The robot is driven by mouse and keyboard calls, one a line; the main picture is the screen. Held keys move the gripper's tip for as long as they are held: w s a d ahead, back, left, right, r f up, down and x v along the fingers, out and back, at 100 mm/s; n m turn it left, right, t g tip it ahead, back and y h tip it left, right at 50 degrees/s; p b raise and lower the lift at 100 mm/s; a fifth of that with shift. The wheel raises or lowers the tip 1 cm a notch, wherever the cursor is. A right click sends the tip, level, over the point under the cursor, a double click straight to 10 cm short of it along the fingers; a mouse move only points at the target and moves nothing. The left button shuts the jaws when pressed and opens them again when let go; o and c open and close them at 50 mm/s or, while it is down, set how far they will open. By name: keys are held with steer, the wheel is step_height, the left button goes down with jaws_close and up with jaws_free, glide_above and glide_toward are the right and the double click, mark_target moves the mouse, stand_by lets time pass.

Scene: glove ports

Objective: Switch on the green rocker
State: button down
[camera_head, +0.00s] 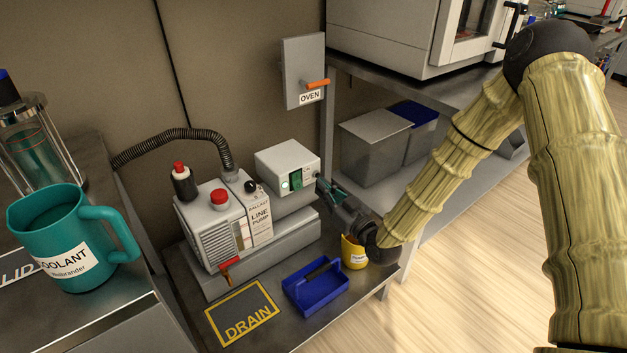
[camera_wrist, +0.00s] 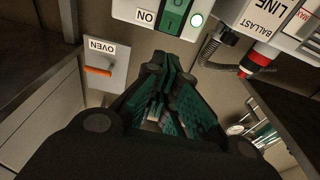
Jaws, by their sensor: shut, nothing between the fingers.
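In the wrist view the rocker (camera_wrist: 174,14) is at the top edge, partly cut off, beside an inverted "ON" label (camera_wrist: 145,16). A round lamp (camera_wrist: 197,20) next to it looks bright with a green rim; the lamp also shows in the head view (camera_head: 285,185). My gripper (camera_head: 322,186) is shut and empty, its fingertips close to the box's lower right corner. I cannot tell whether they touch the box.
The line pump (camera_head: 213,225) carries a red knob, a dark bottle and a red-handled valve (camera_head: 229,267). A blue tray (camera_head: 315,289) and a yellow cup (camera_head: 354,251) stand below my gripper. An oven switch (camera_head: 304,72) with an orange lever is on the wall.

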steer(key=s+d, duration=0.1)
steer(key=s, duration=0.1)
steer(key=s+d+r+p, duration=0.1)
steer(key=s, duration=0.1)
steer(key=shift+d, duration=0.35)
steer(key=s+d+f+m+g+h, duration=0.2)
steer(key=s+f+g+h, duration=0.15)
steer(key=s+f, duration=0.65)
steer(key=s+d+f+m+g+h, duration=0.25)
steer(key=s+f+g, duration=0.35)
steer(key=f, duration=0.8)
steer(key=s+d+f+m+g+h, duration=0.1)
steer(key=s+d+f+g+h, duration=0.15)
steer(key=s, duration=0.65)
steer(key=s+d+f+m+g+h, duration=0.1)
steer(key=s+d+f+g, duration=0.15)
steer(key=s, duration=0.55)
steer(key=s+d+f+m+g+h, duration=0.1)
steer(key=s+d+f+g, duration=0.15)
steer(key=s, duration=0.65)
step_height(320, 180, up, 29)
steer(key=p, duration=3)
steer(key=shift+t, duration=0.4)
